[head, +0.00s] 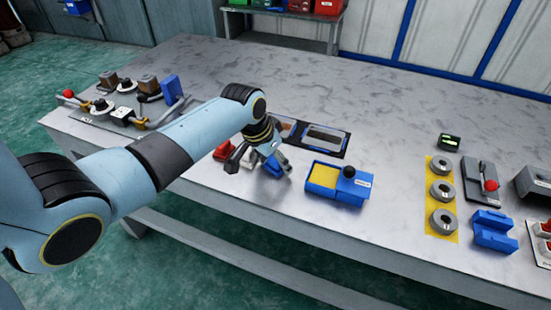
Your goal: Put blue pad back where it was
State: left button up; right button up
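A small blue piece (271,165), which may be the blue pad, shows at the fingers of my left gripper (257,164) near the table's front edge. The gripper points down, with a dark finger on the left and a grey one on the right, spread apart. The blue piece is beside the right finger; I cannot tell if they touch. The gripper partly hides it. Another flat blue plate (170,89) stands upright on the fixture at the left. My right gripper is not in view.
Red pieces (222,151) lie left of the gripper. A dark-framed tray (325,137) lies behind, and a blue box with a yellow top (322,175) to the right. Grey rings on a yellow strip (433,206) and a blue bracket (493,231) are farther right. The table's back (290,75) is clear.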

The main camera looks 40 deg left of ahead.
pick_arm(q)
jog(key=shift+r, duration=0.1)
jog(key=shift+r, duration=0.35)
jog(key=p+v, duration=0.1)
jog(key=v, duration=1)
jog(key=shift+s+r+p, duration=0.15)
jog(key=shift+s+p, duration=0.1)
jog(key=shift+p, duration=0.05)
